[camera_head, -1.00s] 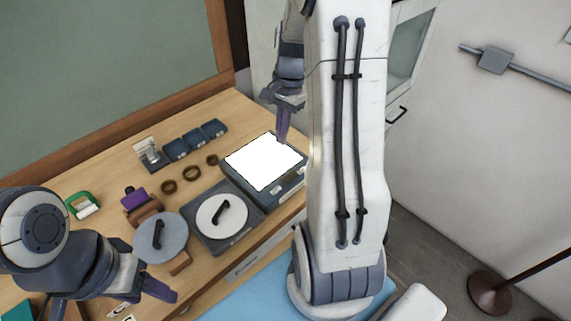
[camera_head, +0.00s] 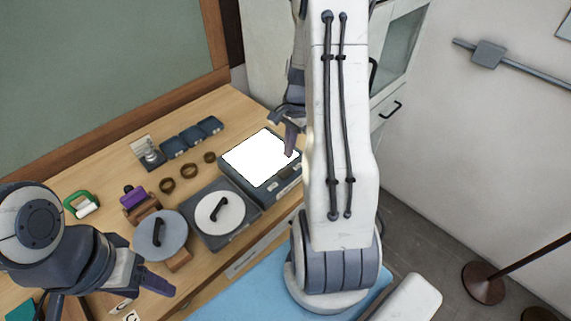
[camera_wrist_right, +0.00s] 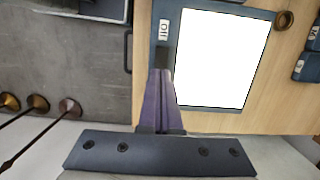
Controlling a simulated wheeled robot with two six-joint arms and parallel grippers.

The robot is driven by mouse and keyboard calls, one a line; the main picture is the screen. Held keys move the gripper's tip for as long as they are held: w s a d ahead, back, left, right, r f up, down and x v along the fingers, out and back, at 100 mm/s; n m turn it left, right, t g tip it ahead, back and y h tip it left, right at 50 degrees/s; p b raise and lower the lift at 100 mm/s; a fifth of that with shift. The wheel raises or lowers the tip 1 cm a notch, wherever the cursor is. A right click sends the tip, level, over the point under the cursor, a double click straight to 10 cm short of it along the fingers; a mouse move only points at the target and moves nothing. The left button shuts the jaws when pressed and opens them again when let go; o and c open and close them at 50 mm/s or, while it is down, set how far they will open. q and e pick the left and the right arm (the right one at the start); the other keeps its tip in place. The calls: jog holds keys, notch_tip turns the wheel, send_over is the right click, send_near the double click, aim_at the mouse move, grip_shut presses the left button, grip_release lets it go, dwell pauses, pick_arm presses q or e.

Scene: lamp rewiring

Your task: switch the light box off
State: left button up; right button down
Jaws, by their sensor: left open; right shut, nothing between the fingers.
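The light box (camera_head: 232,178) is a dark flat box with a bright white lit panel, at the right end of the bench. In the right wrist view the light box (camera_wrist_right: 188,103) shows its panel and a white label (camera_wrist_right: 163,30) that seems to read "Off". My right gripper (camera_head: 290,153) is shut and empty, with its tips over the box's right edge strip. In the wrist view the right gripper's tips (camera_wrist_right: 161,72) hide part of that strip below the label; contact cannot be told. My left gripper (camera_head: 160,282) is open and empty at the lower left.
Left of the light box stand a dark unit with a white disc (camera_head: 222,213), a grey disc with a black handle (camera_head: 160,236), several dark rings (camera_head: 188,171) and blue boxes (camera_head: 192,139). A blue mat (camera_head: 235,300) lies in front. A floor stand (camera_head: 484,283) is right.

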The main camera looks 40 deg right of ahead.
aim_at(284, 175)
jog(key=f, duration=0.3)
jog(key=a+f+p, duration=0.1)
jog(key=f, duration=0.2)
jog(key=shift+a+f, duration=0.15)
jog(key=shift+f, duration=0.35)
jog(key=shift+a+f, duration=0.25)
jog(key=shift+f, duration=0.1)
jog(key=shift+s, duration=0.1)
jog(key=shift+d, duration=0.1)
